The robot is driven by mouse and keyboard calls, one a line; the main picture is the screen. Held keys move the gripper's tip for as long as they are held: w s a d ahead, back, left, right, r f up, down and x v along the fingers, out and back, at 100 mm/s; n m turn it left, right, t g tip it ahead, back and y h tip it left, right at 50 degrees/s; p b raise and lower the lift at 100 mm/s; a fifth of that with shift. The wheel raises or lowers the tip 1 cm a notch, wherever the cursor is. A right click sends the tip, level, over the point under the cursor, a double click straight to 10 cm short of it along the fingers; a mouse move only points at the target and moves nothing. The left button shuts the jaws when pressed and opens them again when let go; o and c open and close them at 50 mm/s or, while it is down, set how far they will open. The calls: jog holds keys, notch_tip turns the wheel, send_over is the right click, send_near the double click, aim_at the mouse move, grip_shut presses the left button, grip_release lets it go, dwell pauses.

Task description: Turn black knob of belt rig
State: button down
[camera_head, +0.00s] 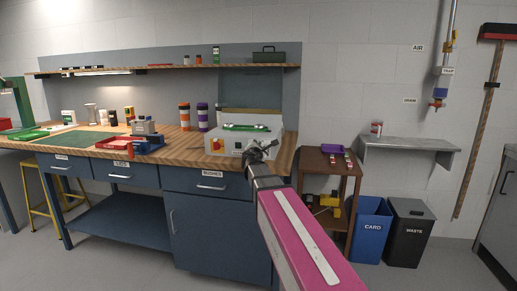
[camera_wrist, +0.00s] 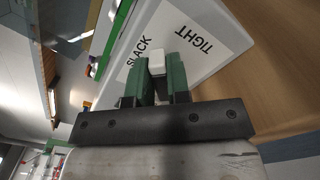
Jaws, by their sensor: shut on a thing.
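The belt rig (camera_head: 275,137) is a white box on the right end of the workbench, with a green strip along its top and a red and yellow switch at its front left. My gripper (camera_head: 258,153) is at its front right and covers the knob in the head view. In the wrist view the rig's white panel (camera_wrist: 212,25) reads SLACK and TIGHT. The green fingers of my gripper (camera_wrist: 161,78) are shut on the knob (camera_wrist: 157,62) beside these words. Only a pale end piece of it shows between the fingers; its black part is mostly hidden.
A shelf (camera_head: 160,68) runs above. A brown side table (camera_head: 327,163) and blue and black bins stand to the right.

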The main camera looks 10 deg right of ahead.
jog(key=m, duration=0.3)
jog(key=f+m, duration=0.1)
jog(key=shift+s+d+m, duration=0.1)
jog(key=shift+d+m, duration=0.15)
jog(key=shift+m, duration=0.05)
jog(key=shift+f+m, duration=0.2)
jog(key=shift+m, duration=0.8)
jog(key=shift+f+m, duration=0.2)
jog(key=shift+m, duration=0.8)
jog(key=c, duration=1.1)
grip_release()
jog(key=v, duration=1.1)
jog(key=shift+d, duration=0.1)
jog(key=shift+f, duration=0.1)
